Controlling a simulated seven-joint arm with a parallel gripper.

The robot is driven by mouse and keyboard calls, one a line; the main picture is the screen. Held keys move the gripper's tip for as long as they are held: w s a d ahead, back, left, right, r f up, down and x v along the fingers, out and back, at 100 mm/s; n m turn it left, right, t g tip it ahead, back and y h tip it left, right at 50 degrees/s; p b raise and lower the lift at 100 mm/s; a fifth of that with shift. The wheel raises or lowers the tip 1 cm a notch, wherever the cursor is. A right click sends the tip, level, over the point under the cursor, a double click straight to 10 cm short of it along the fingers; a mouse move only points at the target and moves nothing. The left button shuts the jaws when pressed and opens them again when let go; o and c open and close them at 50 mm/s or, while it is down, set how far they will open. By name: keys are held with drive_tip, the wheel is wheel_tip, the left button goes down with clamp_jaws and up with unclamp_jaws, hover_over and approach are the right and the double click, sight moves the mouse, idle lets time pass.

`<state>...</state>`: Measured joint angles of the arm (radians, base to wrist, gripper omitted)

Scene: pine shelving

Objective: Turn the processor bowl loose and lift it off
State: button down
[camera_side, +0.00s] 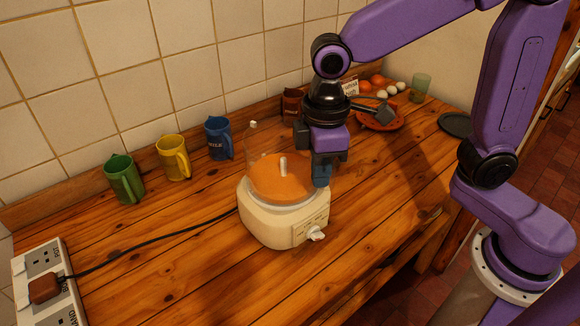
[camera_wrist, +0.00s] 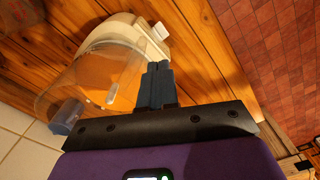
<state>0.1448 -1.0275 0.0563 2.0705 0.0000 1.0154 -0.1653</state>
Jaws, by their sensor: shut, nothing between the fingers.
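The food processor has a cream base (camera_side: 270,222) with a knob on its front, standing on the wooden counter. In the wrist view the blue fingers (camera_wrist: 157,85) are together beside the clear bowl (camera_wrist: 75,85). The cream base (camera_wrist: 125,32) shows beyond it. I cannot tell whether the fingers touch the bowl wall.
Green (camera_side: 124,179), yellow (camera_side: 173,157) and blue (camera_side: 218,139) mugs stand along the tiled wall. A cable runs left to a socket strip (camera_side: 45,283) with a brown plug. The front counter is clear.

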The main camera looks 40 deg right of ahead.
drive_tip(key=shift+w+d, duration=0.1)
drive_tip(key=shift+d, duration=1.1)
idle(1.0)
drive_tip(key=shift+r, duration=0.1)
drive_tip(key=shift+r, duration=2.4)
drive_tip(key=s+d+f, duration=0.3)
drive_tip(key=s+d, duration=0.3)
drive_tip(key=s, duration=0.1)
drive_tip(key=s+d+f, duration=0.4)
drive_tip(key=s+d, duration=0.2)
drive_tip(key=s, duration=0.2)
drive_tip(key=shift+s+d+n, duration=0.15)
drive_tip(key=shift+d+n, duration=0.05)
drive_tip(key=shift+n, duration=0.1)
drive_tip(key=shift+c, duration=2.4)
unclamp_jaws()
